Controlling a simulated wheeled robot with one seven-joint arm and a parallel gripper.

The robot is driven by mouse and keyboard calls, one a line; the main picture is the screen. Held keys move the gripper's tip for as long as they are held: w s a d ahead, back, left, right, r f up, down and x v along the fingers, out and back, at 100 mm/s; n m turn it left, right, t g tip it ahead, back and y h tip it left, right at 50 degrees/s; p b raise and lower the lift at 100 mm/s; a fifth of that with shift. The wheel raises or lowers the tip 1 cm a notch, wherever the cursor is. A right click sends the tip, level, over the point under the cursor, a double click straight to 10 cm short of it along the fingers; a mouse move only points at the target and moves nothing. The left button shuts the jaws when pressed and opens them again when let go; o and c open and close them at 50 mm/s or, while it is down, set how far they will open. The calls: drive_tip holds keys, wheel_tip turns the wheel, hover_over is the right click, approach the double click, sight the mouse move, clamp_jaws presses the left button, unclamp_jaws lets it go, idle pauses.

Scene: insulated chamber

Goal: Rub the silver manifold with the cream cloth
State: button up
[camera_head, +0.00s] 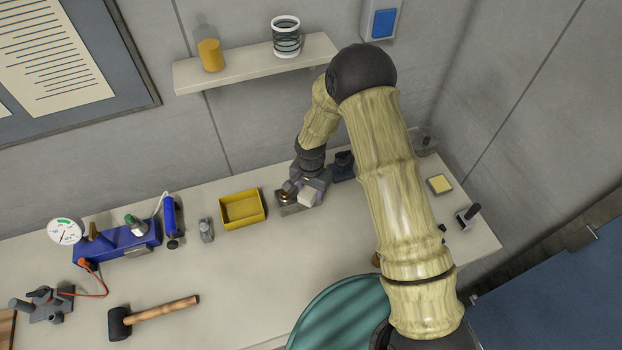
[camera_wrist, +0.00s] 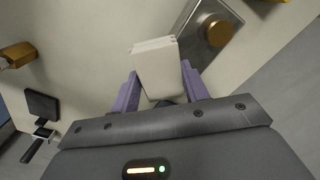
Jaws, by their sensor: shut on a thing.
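My gripper (camera_head: 307,188) is shut on the cream cloth (camera_head: 309,197), a folded pale block between the two purple fingers in the wrist view (camera_wrist: 157,68). The silver manifold (camera_head: 288,209) lies on the bench under and just left of my gripper, partly hidden by it. In the wrist view the manifold is a grey metal plate (camera_wrist: 190,46) with a round brass knob (camera_wrist: 212,31), just right of the cloth. The cloth's edge is close to the plate; I cannot tell whether they touch.
A yellow tray (camera_head: 242,208) stands left of the manifold. A dark blue-black fitting (camera_head: 343,165) is close on the right. A yellow pad (camera_head: 440,184) and a lever switch (camera_head: 468,215) are further right. A mallet (camera_head: 150,317) lies front left. The bench before the manifold is clear.

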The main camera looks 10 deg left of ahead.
drive_tip(key=shift+w+r+p, duration=0.25)
drive_tip(key=shift+r+p, duration=0.15)
drive_tip(key=shift+r, duration=0.4)
drive_tip(key=shift+w+d+r+p, duration=0.2)
drive_tip(key=shift+r+p, duration=0.15)
drive_tip(key=shift+r, duration=0.25)
drive_tip(key=shift+w+d+r+p, duration=0.15)
drive_tip(key=shift+r+p, duration=0.15)
drive_tip(key=shift+r, duration=0.25)
drive_tip(key=shift+s+r+p, duration=0.25)
drive_tip(key=shift+r+p, duration=0.05)
drive_tip(key=shift+r, duration=0.3)
drive_tip(key=shift+s+a+r, duration=0.1)
drive_tip(key=shift+s+a, duration=0.15)
drive_tip(key=shift+a, duration=0.15)
drive_tip(key=shift+d, duration=0.2)
drive_tip(key=shift+w, duration=0.15)
